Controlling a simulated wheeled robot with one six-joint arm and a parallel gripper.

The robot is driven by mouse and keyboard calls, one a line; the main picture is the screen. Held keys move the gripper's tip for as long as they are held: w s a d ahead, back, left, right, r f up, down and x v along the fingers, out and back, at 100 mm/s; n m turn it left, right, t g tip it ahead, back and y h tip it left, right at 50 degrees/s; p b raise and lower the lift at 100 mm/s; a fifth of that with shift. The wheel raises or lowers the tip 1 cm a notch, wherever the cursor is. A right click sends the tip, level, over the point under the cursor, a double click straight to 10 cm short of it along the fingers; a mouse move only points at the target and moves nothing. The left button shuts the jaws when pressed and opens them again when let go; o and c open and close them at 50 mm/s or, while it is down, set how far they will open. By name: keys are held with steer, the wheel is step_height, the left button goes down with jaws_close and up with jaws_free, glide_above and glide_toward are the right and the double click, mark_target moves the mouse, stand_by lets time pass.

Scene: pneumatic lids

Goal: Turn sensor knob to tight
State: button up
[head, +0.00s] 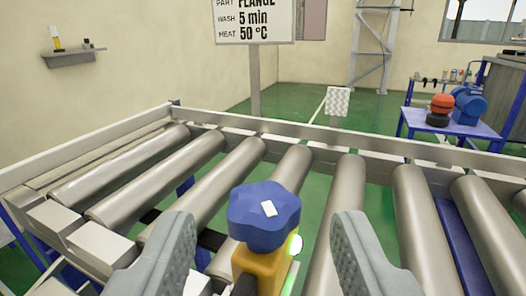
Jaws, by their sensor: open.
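The sensor knob (264,222) is a blue lobed cap with a small white mark on its top, in the lower middle of the head view. It sits on a yellow-orange sensor body (259,264), which has a lit green-white lamp (295,244) on its right side. My gripper (264,240) is open, with one grey finger to the left of the knob and one to the right. Both fingers are apart from the knob, with visible gaps on each side. The lower part of the sensor is cut off by the frame's bottom edge.
A roller conveyor (292,130) with metal rollers spans the view behind and around the sensor. A sign (254,20) stands on a post beyond it. A blue table (450,125) with a red-topped object (441,106) is at the right. Green floor lies behind the conveyor.

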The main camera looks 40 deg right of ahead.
mark_target(261, 235)
steer(key=shift+x, duration=1.85)
steer(key=c, duration=1)
